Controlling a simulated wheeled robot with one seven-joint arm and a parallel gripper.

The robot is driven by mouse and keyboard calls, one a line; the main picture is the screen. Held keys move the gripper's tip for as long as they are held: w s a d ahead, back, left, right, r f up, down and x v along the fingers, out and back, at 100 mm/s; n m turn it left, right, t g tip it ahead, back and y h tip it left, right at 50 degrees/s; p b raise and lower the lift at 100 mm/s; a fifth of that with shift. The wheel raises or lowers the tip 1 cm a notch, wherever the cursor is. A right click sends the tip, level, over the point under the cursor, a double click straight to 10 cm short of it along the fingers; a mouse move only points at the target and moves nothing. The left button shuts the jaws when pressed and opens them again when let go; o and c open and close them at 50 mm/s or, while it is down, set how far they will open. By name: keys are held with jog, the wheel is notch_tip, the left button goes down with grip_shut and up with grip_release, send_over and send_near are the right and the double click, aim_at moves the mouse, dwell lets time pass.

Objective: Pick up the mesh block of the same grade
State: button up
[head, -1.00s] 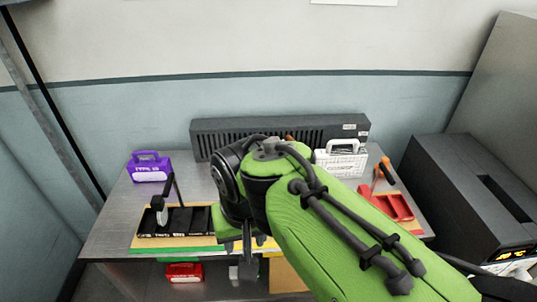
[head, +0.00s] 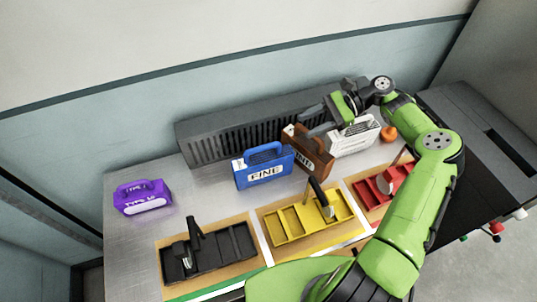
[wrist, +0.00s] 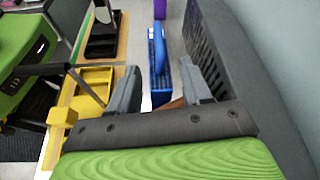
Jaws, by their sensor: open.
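A blue mesh block (head: 264,167) with a handle and a label reading FINE stands mid-table; in the wrist view it (wrist: 161,72) shows between and beyond the fingers. A brown block (head: 316,160) stands to its right, its label partly legible. A white block (head: 352,138) stands further right. My gripper (head: 318,119) is open, fingers pointing left, above or beside the brown block's top; contact cannot be told. In the wrist view my gripper's fingers (wrist: 160,85) are apart, with a little brown between their bases.
A purple case (head: 143,198) stands at the left. Black (head: 208,253), yellow (head: 308,217) and red (head: 371,191) trays line the front; upright tools stand at them. A dark slotted unit (head: 225,138) runs along the back, close to my gripper. An orange object (head: 389,134) lies right.

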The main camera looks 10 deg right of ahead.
aim_at(267, 146)
jog(key=b+x, duration=0.1)
jog(key=x, duration=1.4)
jog(key=shift+s+a, duration=0.1)
jog(key=shift+s, duration=0.05)
jog(key=shift+c, duration=0.2)
grip_shut()
